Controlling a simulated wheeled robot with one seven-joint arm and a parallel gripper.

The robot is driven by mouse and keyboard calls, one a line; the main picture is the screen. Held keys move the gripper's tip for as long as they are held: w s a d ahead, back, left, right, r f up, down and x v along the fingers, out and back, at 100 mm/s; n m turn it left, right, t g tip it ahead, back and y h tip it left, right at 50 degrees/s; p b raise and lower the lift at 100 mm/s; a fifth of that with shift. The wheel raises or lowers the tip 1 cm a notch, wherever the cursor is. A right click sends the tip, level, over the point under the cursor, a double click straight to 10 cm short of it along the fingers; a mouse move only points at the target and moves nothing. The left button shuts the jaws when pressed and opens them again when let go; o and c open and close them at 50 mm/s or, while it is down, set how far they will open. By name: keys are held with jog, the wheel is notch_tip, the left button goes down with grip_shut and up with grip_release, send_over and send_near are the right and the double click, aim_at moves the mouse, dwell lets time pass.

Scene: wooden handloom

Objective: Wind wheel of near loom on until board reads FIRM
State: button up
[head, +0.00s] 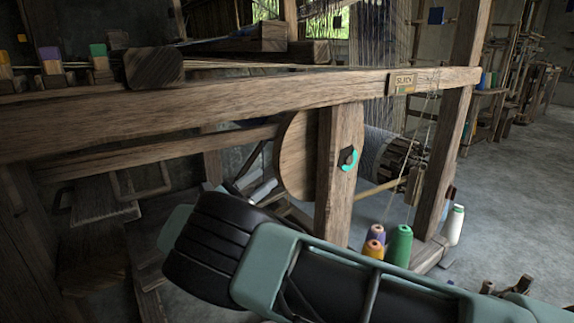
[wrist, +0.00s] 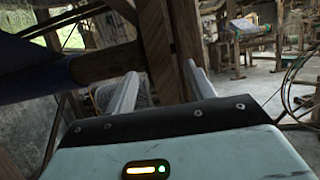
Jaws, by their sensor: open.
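The wooden wheel (head: 293,160) of the near loom is a round disc under the long front beam, partly hidden behind an upright post (head: 338,190). A small board (head: 403,83) hangs on the beam near its right end. Its lettering is tiny and looks like SLACK. My gripper (head: 258,186) is low, in front of and below the wheel, partly hidden by my own arm. In the wrist view my gripper (wrist: 163,88) has its two pale fingers spread apart with nothing held between them. A wooden post stands beyond the fingers there.
A teal ring mark with a dark part (head: 348,160) is on the post. Orange, purple and green thread cones (head: 398,246) stand right of the post, with a white cone (head: 453,226) further right. Coloured spools (head: 51,63) sit on the beam at left. Floor at right is clear.

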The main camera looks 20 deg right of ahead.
aim_at(287, 161)
jog(key=b+x, duration=0.2)
jog(key=x, duration=0.7)
